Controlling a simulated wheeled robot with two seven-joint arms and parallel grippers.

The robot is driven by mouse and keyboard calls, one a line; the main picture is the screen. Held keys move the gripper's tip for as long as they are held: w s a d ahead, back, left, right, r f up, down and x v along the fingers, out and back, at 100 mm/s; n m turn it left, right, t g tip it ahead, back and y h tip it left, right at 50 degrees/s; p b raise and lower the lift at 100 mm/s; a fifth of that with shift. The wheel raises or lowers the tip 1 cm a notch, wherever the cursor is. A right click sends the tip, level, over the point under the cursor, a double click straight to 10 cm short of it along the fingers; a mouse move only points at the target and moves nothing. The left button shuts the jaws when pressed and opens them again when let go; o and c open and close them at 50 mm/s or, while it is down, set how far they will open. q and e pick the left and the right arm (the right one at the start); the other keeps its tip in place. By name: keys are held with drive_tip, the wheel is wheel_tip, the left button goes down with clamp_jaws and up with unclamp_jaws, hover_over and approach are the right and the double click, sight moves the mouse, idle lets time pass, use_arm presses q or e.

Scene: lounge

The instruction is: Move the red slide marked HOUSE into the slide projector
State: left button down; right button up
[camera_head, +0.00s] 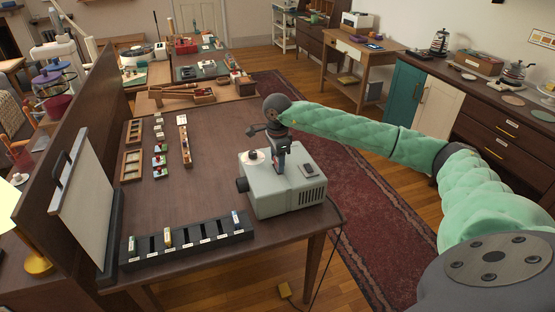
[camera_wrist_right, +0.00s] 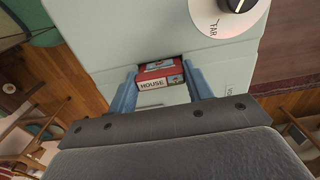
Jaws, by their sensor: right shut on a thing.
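The grey-green slide projector (camera_head: 300,200) stands on the near right corner of the brown table. My right gripper (camera_head: 281,168) points down at its top. In the right wrist view, the right gripper (camera_wrist_right: 162,88) is shut on the red slide (camera_wrist_right: 158,72), with a blue finger on each side and the HOUSE label facing the camera. The slide is at a dark opening in the projector's casing (camera_wrist_right: 120,30); how deep it sits there I cannot tell. In the head view the slide is hidden by the gripper. My left gripper is not in view.
A black slotted rack (camera_head: 190,247) with a few slides lies along the table's front edge. A white screen (camera_head: 85,200) stands at the left. Wooden trays and small slides (camera_head: 160,160) lie further back. The table between rack and trays is clear. A cable hangs at the right.

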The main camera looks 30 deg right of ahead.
drive_tip(key=shift+f+b, duration=0.4)
drive_tip(key=shift+f, duration=0.25)
